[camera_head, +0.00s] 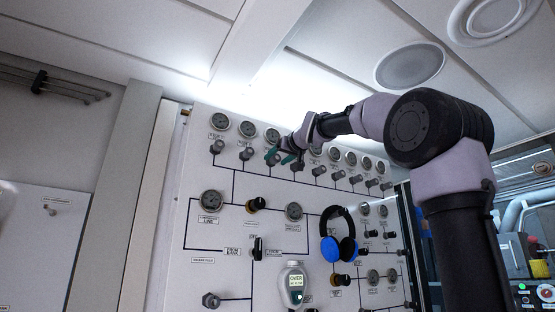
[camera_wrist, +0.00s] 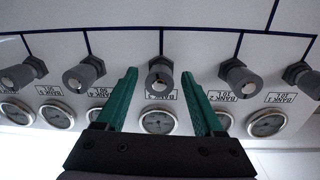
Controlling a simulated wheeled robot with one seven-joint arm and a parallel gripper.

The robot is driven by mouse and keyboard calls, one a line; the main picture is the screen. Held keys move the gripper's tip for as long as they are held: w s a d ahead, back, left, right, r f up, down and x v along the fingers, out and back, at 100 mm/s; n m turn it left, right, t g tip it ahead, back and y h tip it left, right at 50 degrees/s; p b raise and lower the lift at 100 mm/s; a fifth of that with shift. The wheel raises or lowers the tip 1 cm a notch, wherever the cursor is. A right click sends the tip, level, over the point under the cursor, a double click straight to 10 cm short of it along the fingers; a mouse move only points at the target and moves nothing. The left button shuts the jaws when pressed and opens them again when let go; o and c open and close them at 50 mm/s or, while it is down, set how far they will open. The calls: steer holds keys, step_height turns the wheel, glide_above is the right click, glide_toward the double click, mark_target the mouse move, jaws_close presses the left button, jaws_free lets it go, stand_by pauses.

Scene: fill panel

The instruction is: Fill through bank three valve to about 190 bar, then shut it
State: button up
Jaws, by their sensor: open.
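The bank three valve (camera_wrist: 160,80) is a small grey knob on the panel, in the middle of the upside-down wrist view. Its round gauge (camera_wrist: 157,121) shows beside it; I cannot read the pressure. My gripper (camera_wrist: 160,73) has green fingers, open, one on each side of the knob. I cannot tell whether they touch it. In the head view my gripper (camera_head: 281,156) is at the upper valve row of the white panel (camera_head: 220,228), mostly hiding this valve.
Neighbouring valves bank two (camera_wrist: 238,77) and bank four (camera_wrist: 84,75) sit close on either side of my fingers. Lower on the panel are blue ear defenders (camera_head: 338,246), a device with a green "OVER" screen (camera_head: 295,281) and black-and-orange knobs (camera_head: 256,205).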

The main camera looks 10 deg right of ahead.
jaws_close()
steer(key=shift+m, duration=0.3)
